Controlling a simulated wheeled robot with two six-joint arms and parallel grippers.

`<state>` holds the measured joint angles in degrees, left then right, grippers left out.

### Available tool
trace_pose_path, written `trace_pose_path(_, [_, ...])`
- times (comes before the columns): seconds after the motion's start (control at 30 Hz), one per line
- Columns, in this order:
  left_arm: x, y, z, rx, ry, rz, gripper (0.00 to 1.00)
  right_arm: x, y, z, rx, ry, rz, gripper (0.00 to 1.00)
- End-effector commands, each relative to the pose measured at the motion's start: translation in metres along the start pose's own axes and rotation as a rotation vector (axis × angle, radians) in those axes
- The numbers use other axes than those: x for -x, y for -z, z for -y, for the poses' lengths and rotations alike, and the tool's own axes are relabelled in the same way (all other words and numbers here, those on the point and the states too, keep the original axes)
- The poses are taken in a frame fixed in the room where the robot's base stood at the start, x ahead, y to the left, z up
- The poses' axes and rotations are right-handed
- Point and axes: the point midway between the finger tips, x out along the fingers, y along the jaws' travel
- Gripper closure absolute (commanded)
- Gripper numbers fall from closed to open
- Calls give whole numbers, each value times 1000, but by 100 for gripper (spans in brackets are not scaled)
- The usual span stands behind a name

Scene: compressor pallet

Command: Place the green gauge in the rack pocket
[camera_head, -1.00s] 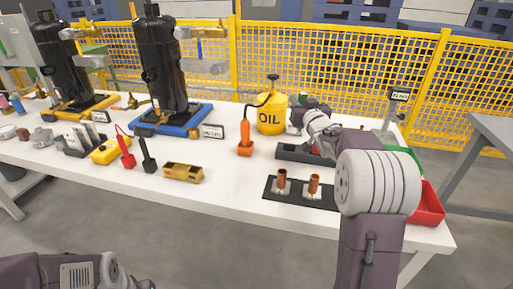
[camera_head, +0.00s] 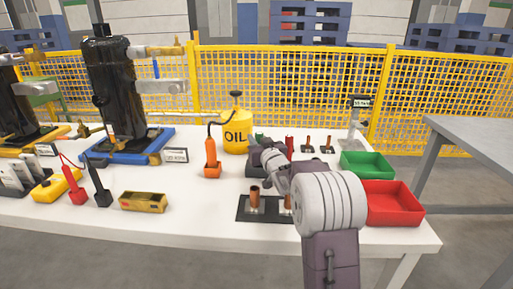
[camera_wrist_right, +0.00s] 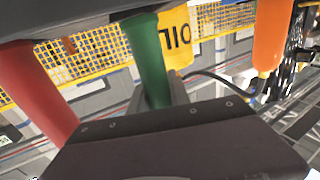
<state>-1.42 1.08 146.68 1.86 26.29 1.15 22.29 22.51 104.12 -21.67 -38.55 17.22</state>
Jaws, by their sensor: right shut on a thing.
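My right gripper (camera_wrist_right: 158,85) is shut on the green gauge (camera_wrist_right: 146,52), a smooth green cylinder. In the head view the gripper (camera_head: 262,155) is at the dark rack, right of the oil can, and the gauge's green top (camera_head: 258,138) barely shows. In the inverted right wrist view the gauge's far end meets the dark rack's edge (camera_wrist_right: 75,18); I cannot tell whether it is inside a pocket. A red gauge (camera_wrist_right: 35,85) stands beside it at the rack and shows in the head view (camera_head: 289,147). My arm hides much of the rack. My left gripper is out of view.
A yellow oil can (camera_head: 236,136) and an orange tool (camera_head: 211,158) stand left of the gripper. A dark plate with copper fittings (camera_head: 254,199) lies in front. Green (camera_head: 367,164) and red bins (camera_head: 392,205) sit right. Bare table lies around the brass block (camera_head: 143,202).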

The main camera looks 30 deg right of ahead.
Motion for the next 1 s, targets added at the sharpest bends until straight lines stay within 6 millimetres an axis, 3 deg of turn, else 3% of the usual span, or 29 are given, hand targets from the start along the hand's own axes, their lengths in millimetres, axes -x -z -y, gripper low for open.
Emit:
trace_pose_path(0.03, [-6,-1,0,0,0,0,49,0,-8,0,0,0,-2,100])
trace_pose_path(0.37, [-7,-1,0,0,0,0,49,0,-9,0,0,0,-2,100])
trace_pose_path(0.4, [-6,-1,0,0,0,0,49,0,-8,0,0,0,-2,69])
trace_pose_path(0.47, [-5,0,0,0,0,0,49,0,-8,0,0,0,-1,55])
trace_pose_path(0.83, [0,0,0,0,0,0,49,1,-2,0,0,0,-2,55])
trace_pose_path(1.0, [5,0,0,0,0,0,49,28,-2,0,-1,-2,0,55])
